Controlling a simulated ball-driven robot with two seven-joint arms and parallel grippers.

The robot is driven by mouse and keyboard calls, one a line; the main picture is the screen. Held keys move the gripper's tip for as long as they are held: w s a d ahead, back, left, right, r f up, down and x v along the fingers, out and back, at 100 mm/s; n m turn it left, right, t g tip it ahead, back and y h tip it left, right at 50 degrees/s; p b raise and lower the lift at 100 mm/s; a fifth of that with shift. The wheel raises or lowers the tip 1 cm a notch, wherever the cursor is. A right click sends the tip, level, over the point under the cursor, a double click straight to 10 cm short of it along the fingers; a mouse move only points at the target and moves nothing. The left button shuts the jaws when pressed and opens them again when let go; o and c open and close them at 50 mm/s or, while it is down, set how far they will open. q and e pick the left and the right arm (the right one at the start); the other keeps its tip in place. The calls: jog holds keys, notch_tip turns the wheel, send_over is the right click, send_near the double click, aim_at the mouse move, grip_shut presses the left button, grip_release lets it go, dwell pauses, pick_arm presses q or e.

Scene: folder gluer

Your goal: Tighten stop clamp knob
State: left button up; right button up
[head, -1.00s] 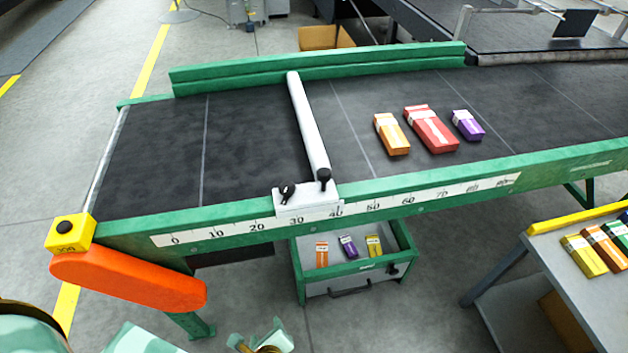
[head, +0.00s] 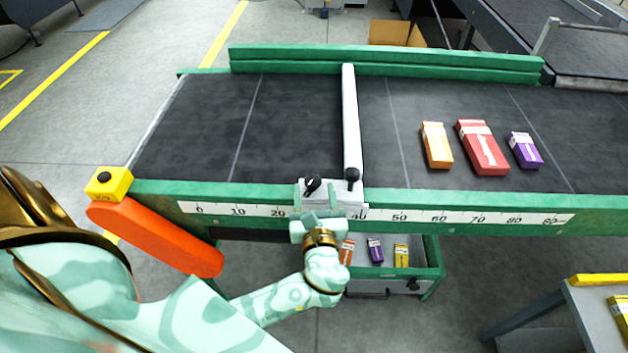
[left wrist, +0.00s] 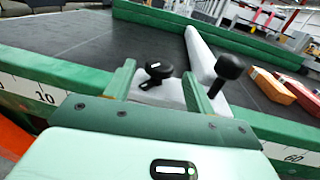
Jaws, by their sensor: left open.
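A white stop bar (head: 350,115) crosses the dark belt, and its white clamp block (head: 333,186) sits on the green front rail. The block carries two black knobs, a left one (head: 312,185) and a taller right one (head: 352,177). In the left wrist view these are the low left knob (left wrist: 158,72) and the taller right knob (left wrist: 229,68). My left gripper (head: 318,217) is open just in front of the block, below the knobs. In the left wrist view the left knob appears between its fingers, beyond the tips, with no contact visible. My right gripper is out of view.
A white number scale (head: 430,216) runs along the rail. Orange (head: 436,146), red (head: 482,148) and purple (head: 524,150) cartons lie on the belt, right of the bar. A green drawer (head: 432,262) with small cartons is below. A yellow button box (head: 108,184) stands at left.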

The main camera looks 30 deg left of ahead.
aim_at(313, 188)
pick_arm(q)
jog(key=x, duration=0.4)
jog(key=c, duration=0.9)
